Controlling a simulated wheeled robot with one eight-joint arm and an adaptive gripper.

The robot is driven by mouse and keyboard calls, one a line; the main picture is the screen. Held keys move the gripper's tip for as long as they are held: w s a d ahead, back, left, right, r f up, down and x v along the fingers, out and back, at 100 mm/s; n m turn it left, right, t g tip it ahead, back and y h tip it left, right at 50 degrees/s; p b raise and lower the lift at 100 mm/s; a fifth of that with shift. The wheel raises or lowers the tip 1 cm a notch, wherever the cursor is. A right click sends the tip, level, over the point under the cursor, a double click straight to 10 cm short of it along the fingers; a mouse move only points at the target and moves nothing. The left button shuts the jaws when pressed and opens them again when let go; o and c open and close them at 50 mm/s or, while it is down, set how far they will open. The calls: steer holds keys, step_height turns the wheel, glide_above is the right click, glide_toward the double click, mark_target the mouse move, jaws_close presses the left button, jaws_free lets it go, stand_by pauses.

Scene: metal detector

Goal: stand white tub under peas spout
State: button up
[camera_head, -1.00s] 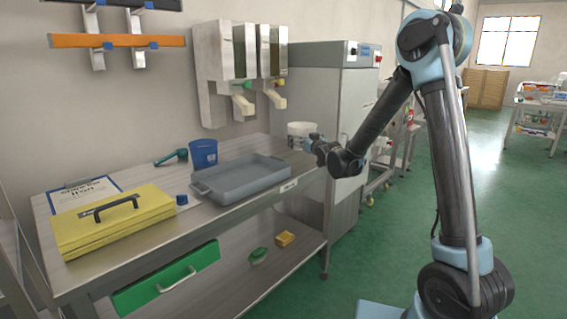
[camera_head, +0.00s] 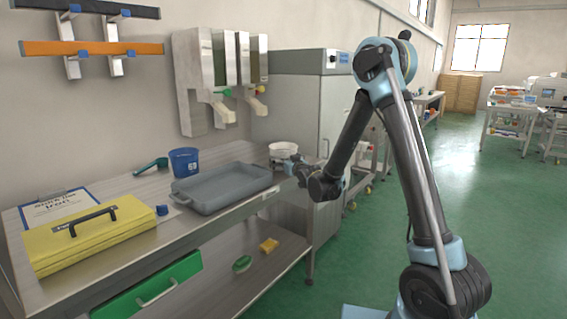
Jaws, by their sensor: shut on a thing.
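The white tub (camera_head: 283,150) is upright at the far right end of the steel counter, below and to the right of the dispensers. My gripper (camera_head: 291,160) is shut on its near right side; the fingers are small and partly hidden. I cannot tell whether the tub's base touches the counter. Two wall dispensers hang above the counter: one spout (camera_head: 222,108) has a green knob, the other spout (camera_head: 256,104) a yellow knob. Their contents are too dark to make out, so I cannot tell which holds peas. The tub is not directly under either spout.
A grey tray (camera_head: 222,190) lies on the counter left of the tub. A blue cup (camera_head: 184,162), green scoop (camera_head: 150,166), yellow case (camera_head: 90,238) and clipboard (camera_head: 55,208) are farther left. A tall steel cabinet (camera_head: 295,105) stands behind the tub.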

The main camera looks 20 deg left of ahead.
steer(key=shift+f, duration=0.1)
steer(key=o, duration=0.9)
steer(key=shift+c, duration=0.2)
steer(key=v, duration=1.2)
